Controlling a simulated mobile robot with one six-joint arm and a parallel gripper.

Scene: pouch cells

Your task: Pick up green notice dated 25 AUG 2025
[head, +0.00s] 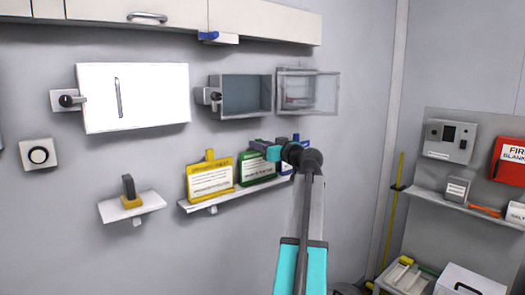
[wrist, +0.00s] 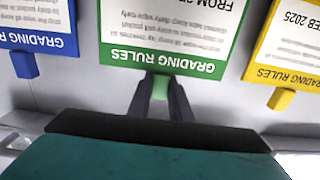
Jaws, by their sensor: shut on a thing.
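The green notice (head: 257,167) stands on the wall shelf between a yellow and a blue notice. In the wrist view the green notice (wrist: 170,40) appears upside down, with "GRADING RULES" on its green band and "FROM 2…" partly cut off by the frame edge. My gripper (wrist: 160,88) is shut on the green tab at the notice's top, one dark finger on each side. In the head view my gripper (head: 262,147) is at the tab, its fingers small and partly hidden by my wrist. I cannot tell whether the notice is clear of the shelf.
The yellow notice (head: 211,181) is close at left and the blue notice (head: 303,139) close at right, mostly behind my arm. The shelf (head: 205,204) runs under them.

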